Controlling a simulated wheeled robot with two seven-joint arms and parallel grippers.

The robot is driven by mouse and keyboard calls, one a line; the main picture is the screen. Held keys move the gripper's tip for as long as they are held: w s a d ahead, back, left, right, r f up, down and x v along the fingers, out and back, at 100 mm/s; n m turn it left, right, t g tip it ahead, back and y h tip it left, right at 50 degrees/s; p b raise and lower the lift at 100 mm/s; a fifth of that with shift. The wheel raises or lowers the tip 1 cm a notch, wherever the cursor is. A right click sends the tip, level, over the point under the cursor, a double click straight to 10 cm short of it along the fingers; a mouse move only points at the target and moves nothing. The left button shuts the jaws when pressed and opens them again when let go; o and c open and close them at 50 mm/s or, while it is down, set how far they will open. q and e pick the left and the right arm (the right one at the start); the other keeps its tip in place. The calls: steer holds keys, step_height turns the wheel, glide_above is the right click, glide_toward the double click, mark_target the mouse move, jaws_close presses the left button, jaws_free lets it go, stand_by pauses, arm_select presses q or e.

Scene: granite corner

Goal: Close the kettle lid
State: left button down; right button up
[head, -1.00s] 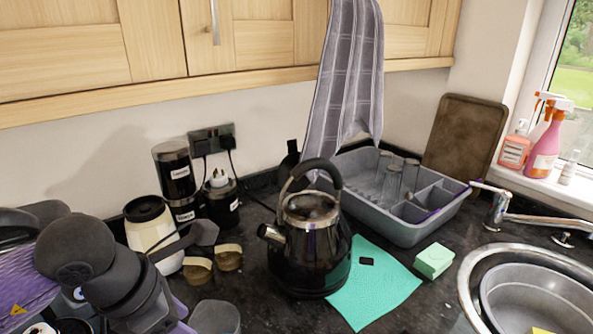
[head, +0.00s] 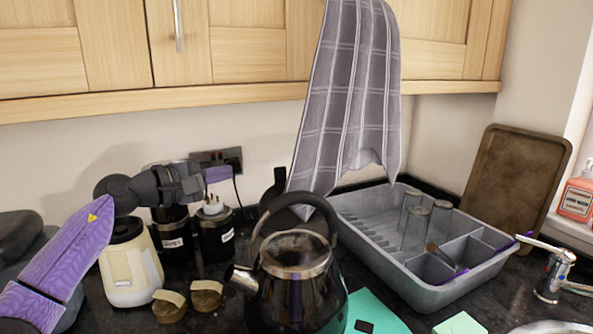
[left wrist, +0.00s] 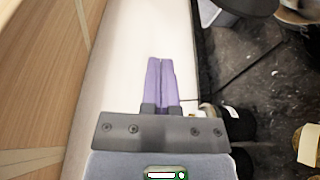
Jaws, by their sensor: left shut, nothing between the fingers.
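The black kettle (head: 292,298) with a steel collar stands on the dark counter, its spout toward the left and its handle arched over the top. The round top inside the collar looks open and dark; I cannot clearly make out the lid. My left gripper (head: 219,174) is up and left of the kettle, in front of the wall socket, apart from the kettle. Its purple fingers are together and empty, as the left wrist view (left wrist: 161,64) also shows. My right gripper is not in view.
A grey dish rack (head: 455,284) with glasses stands right of the kettle, and a checked towel (head: 345,100) hangs behind it.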

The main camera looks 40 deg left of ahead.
arm_select(q)
steer(key=w+d+p, duration=0.4)
steer(key=w+d, duration=0.1)
steer(key=w, duration=0.1)
steer(key=shift+w+p, duration=0.3)
steer(key=shift+p, duration=0.05)
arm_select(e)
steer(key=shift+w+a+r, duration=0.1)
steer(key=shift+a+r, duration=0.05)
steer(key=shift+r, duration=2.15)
arm_select(q)
steer(key=shift+d, duration=0.1)
